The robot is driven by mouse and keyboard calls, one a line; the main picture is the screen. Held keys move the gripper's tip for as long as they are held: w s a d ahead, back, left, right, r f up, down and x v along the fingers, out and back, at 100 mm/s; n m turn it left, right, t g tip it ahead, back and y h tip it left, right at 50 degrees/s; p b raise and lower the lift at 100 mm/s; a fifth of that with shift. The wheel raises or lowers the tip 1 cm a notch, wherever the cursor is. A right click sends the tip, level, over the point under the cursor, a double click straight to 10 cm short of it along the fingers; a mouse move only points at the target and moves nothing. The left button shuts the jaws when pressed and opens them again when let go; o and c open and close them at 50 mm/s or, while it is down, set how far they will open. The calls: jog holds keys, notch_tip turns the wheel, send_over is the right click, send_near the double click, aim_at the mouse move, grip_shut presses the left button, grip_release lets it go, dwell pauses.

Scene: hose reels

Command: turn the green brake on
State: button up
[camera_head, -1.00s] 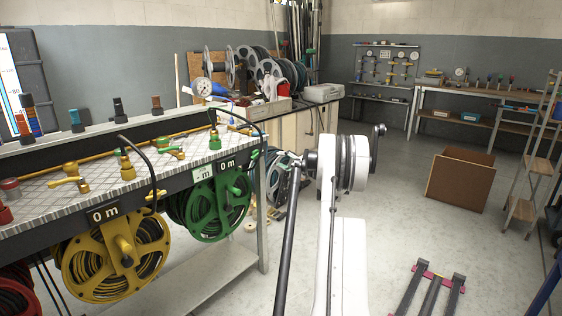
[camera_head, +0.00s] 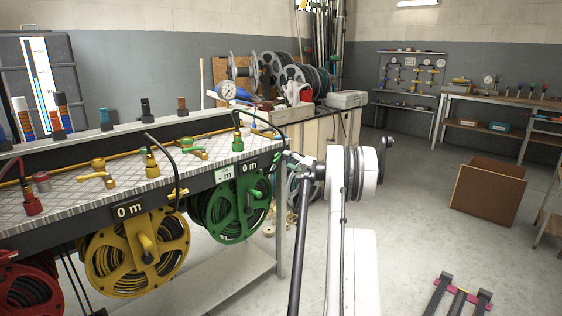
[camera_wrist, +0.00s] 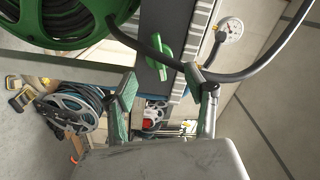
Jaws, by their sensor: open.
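In the wrist view, a small green lever (camera_wrist: 160,56), which looks like the green brake, sits on the dark front rail (camera_wrist: 154,18) of the bench. My gripper (camera_wrist: 165,90) is open and empty. Its two fingers stand apart, one on each side of the lever's line, with the lever just beyond the fingertips. I see no contact. The green hose reel (camera_head: 236,208) hangs under the rail in the head view, and part of it shows at the wrist view's top left. In the head view the lever is small, near the rail's right end, and my arm's end is close to it.
A black hose (camera_wrist: 262,66) curves across the wrist view close to one finger. A pressure gauge (camera_wrist: 230,29) is beyond it. The yellow reel (camera_head: 140,250) and red reel (camera_head: 28,290) hang left of the green one.

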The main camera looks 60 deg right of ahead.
aim_at(281, 156)
jog(key=shift+w+d+b, duration=0.25)
jog(key=shift+w, duration=1.1)
jog(key=shift+w+d+b, duration=0.2)
jog(key=shift+w+b, duration=0.05)
jog(key=shift+w, duration=1.1)
jog(key=shift+c, duration=0.2)
jog(key=c, duration=1)
jog(key=shift+f+m+p, duration=0.1)
jog(key=shift+m+p, duration=0.4)
jog(key=shift+m, duration=1.5)
jog(key=shift+c, duration=0.4)
jog(key=o, duration=1.1)
jog(key=s, duration=0.4)
jog(key=s+a, duration=0.1)
jog(key=s, duration=0.3)
jog(key=s+a, duration=0.1)
jog(key=s, duration=0.3)
